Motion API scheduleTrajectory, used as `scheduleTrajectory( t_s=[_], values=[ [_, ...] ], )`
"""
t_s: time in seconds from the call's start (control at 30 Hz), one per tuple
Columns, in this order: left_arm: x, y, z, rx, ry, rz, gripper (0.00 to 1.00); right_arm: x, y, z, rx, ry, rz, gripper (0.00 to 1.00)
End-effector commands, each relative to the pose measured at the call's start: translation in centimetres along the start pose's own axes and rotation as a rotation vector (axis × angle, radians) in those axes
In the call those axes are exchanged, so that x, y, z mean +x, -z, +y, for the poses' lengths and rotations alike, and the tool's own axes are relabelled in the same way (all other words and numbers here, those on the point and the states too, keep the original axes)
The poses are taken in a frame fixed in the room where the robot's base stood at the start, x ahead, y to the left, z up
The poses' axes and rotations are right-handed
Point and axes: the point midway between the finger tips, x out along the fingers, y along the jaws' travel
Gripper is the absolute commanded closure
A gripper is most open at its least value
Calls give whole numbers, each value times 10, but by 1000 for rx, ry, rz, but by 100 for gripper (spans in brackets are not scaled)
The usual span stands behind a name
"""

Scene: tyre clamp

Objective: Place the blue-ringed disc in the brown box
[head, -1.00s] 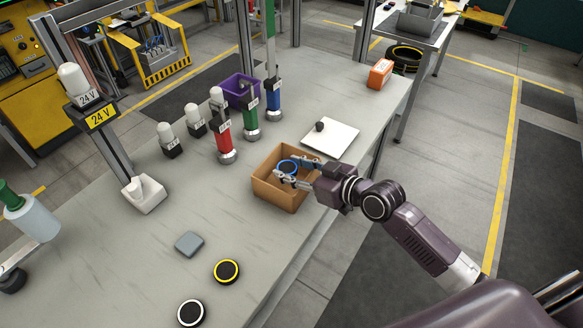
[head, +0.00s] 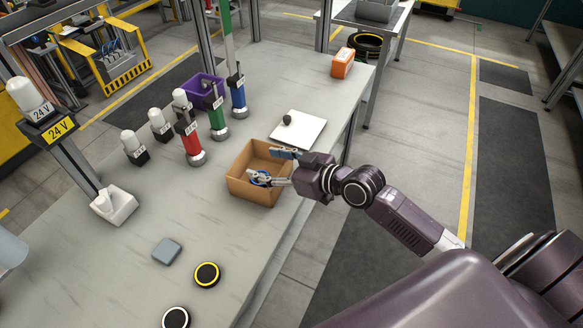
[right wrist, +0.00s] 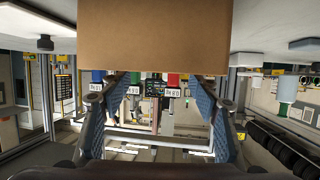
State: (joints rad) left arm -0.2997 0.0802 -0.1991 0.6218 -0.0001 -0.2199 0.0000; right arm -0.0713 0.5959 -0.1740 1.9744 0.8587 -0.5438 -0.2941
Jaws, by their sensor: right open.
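The brown box (head: 250,191) stands open near the table's right edge. The blue-ringed disc (head: 261,183) is inside the box, low down and partly hidden by a finger of my right gripper. My right gripper (head: 271,165) is over the box, its fingers spread wide apart at the box's opening, not closed on the disc. In the right wrist view the brown box (right wrist: 153,38) fills the top middle, and the gripper's two blue-padded fingers (right wrist: 158,100) stand apart with nothing between them. My left gripper is not in view.
A yellow-ringed disc (head: 207,274), a white-ringed disc (head: 176,318) and a grey block (head: 167,251) lie in front of the box. Red (head: 192,143), green (head: 217,120) and blue (head: 238,98) posts stand behind it. A white plate (head: 298,129) lies to the right.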

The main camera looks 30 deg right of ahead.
Motion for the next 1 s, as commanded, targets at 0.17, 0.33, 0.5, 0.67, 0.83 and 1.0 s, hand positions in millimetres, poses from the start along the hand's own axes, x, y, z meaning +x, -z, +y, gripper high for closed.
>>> scheduleTrajectory(
  t_s=[0.17,0.33,0.5,0.67,0.83,1.0],
  values=[
    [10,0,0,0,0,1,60,-36,-4,-1,-3,2,-4,44],
    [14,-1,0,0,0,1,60,-63,-4,-1,-3,2,-3,44],
    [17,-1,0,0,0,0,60,-84,-3,-1,0,1,-2,44],
    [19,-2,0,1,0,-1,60,-95,-2,-1,0,2,0,44],
    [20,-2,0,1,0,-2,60,-100,0,-1,-1,3,1,44],
    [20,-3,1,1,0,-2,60,-101,0,-1,-1,3,1,44]
  ],
)
